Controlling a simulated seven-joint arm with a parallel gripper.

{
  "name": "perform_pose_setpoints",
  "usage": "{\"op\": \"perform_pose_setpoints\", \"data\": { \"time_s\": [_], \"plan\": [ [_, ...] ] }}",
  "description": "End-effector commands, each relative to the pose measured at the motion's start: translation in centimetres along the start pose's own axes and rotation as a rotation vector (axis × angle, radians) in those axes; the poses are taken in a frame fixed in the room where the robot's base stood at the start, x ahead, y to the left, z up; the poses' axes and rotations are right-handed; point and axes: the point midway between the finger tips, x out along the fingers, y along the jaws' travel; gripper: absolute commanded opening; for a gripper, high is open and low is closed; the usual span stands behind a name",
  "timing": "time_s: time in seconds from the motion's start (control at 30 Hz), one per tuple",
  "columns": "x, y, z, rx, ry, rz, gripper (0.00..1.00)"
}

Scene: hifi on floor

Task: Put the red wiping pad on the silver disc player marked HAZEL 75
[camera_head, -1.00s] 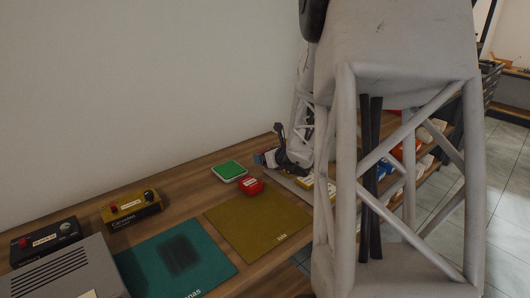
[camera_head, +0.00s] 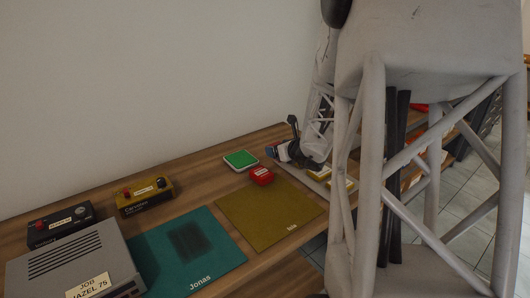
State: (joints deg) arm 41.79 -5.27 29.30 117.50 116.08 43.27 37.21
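The silver disc player (camera_head: 60,266) is at the lower left, with a vented top and a label reading JOB HAZEL 75 on its front. Its top looks bare. My gripper (camera_head: 284,152) is low over the far part of the bench, partly hidden by my arm; whether its fingers are open or shut is unclear. A small red and blue patch shows beside it, too small to identify. A red block-like thing with a white label (camera_head: 261,176) sits at the mustard mat's far edge, left of my gripper. I cannot make out a red wiping pad for certain.
A green pad with a pale rim (camera_head: 240,159) lies behind the red thing. A teal mat marked Jonas (camera_head: 222,258) and a mustard mat (camera_head: 265,213) cover the front. Yellow-labelled items lie near my arm.

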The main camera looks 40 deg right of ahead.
Motion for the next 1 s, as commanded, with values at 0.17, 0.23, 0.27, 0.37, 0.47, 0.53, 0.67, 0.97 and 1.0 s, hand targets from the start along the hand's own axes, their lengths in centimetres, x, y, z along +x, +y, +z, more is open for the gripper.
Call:
{"op": "perform_pose_setpoints", "data": {
  "time_s": [0.17,0.23,0.27,0.37,0.47,0.53,0.67,0.97,1.0],
  "plan": [
    [0.0,0.0,0.0,0.0,0.0,0.0,0.48],
    [0.0,0.0,0.0,0.0,0.0,0.0,0.48],
    [0.0,0.0,0.0,0.0,0.0,0.0,0.48],
    [0.0,0.2,0.1,-0.001,0.0,0.002,0.48],
    [0.1,0.7,0.2,-0.004,-0.001,0.01,0.48],
    [0.1,1.4,0.4,-0.008,-0.001,0.02,0.48],
    [0.3,3.4,1.0,-0.02,-0.004,0.047,0.48],
    [0.3,10.9,2.8,-0.064,-0.009,0.155,0.48],
    [0.3,12.1,3.1,-0.07,-0.01,0.171,0.48]
  ]
}}
